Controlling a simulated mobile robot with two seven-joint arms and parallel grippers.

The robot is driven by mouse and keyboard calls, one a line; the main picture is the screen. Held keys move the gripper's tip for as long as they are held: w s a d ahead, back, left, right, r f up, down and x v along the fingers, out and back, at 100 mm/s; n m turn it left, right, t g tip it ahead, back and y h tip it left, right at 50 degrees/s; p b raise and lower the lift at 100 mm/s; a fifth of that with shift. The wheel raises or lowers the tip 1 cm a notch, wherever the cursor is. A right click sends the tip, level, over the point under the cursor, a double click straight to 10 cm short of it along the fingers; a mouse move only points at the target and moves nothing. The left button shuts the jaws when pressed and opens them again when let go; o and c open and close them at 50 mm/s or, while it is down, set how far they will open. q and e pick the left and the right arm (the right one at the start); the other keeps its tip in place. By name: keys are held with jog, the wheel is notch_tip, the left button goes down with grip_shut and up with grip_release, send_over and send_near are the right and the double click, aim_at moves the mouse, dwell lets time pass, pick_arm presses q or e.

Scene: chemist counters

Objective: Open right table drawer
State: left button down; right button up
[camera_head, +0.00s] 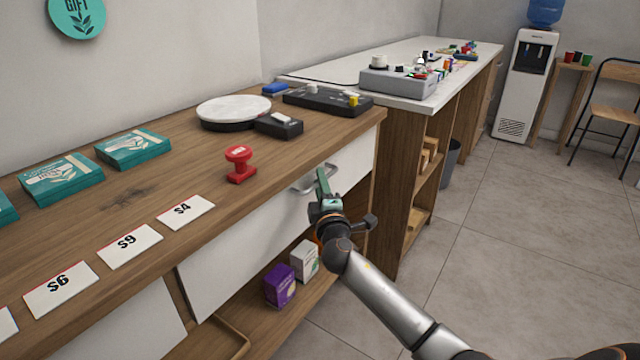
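The right drawer of the wooden table has a white front (240,255) under the tabletop. It looks shut, with its front near the table's edge. A grey metal bar handle (306,187) sits high on this front, towards its right end. My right gripper (323,180) is at the handle, with its greenish fingers reaching up over or against the bar. Whether the fingers close around the bar cannot be told, since they overlap it from this angle. My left gripper is not in view.
Above the drawer, the tabletop (110,205) holds price cards, a red stamp (239,164), a round scale (233,112) and teal boxes. A purple box (280,285) and a white box (304,260) stand on the shelf below. Open tiled floor (500,260) lies to the right.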

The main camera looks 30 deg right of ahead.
jog(key=shift+w, duration=0.15)
jog(key=shift+c, duration=0.2)
grip_shut()
dwell(1.2)
